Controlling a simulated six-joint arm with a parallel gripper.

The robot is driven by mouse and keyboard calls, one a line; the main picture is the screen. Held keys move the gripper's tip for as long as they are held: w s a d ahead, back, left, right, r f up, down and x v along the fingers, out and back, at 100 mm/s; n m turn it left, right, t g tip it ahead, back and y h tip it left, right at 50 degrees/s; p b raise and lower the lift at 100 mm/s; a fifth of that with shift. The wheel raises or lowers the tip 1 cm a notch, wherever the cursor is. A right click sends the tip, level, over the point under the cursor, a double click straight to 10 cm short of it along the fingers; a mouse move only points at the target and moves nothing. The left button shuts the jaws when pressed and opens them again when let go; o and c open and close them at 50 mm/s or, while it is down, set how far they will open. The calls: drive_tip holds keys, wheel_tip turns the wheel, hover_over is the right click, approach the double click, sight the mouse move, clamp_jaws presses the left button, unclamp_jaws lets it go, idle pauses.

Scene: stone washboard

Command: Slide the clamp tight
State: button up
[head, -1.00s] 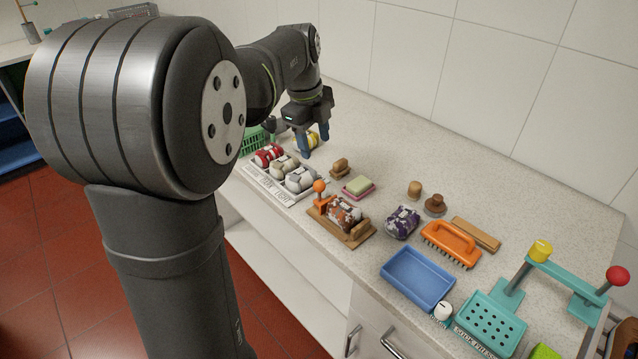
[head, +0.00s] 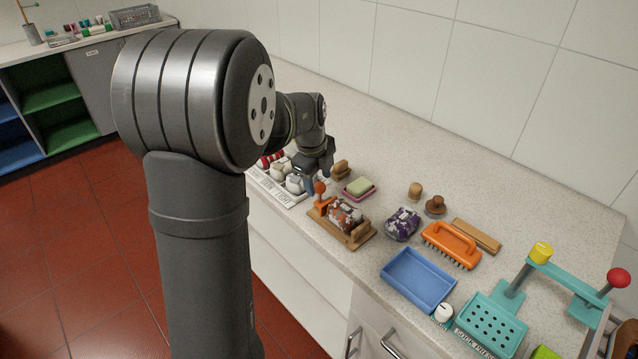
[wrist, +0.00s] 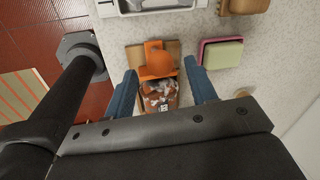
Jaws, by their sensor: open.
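The clamp (head: 320,190) is an orange slider with a round ball knob, at the left end of a wooden board (head: 326,225). A rolled brown-and-white patterned cloth bundle (head: 345,215) lies on the board between the clamp and a wooden end block (head: 358,233). My gripper (head: 314,182) is open and empty, just behind and above the clamp. In the wrist view my gripper (wrist: 160,74) has its blue fingers apart, one on either side of the orange knob (wrist: 160,62) and the bundle (wrist: 160,96). Whether the fingers touch the clamp cannot be told.
A grey tray (head: 272,186) of bundles is left of the board. A pink dish with green soap (head: 358,188) and a wooden stamp (head: 341,170) stand behind. A purple bundle (head: 403,224) and blue tray (head: 418,279) are to the right.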

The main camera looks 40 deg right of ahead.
drive_tip(key=shift+d+f, duration=0.2)
drive_tip(key=shift+f, duration=0.9)
clamp_jaws()
drive_tip(key=shift+s, duration=1.2)
unclamp_jaws()
drive_tip(key=shift+r, duration=0.1)
drive_tip(key=a+r, duration=0.3)
drive_tip(key=r, duration=1.4)
drive_tip(key=shift+s+a, duration=0.15)
drive_tip(key=shift+s, duration=0.15)
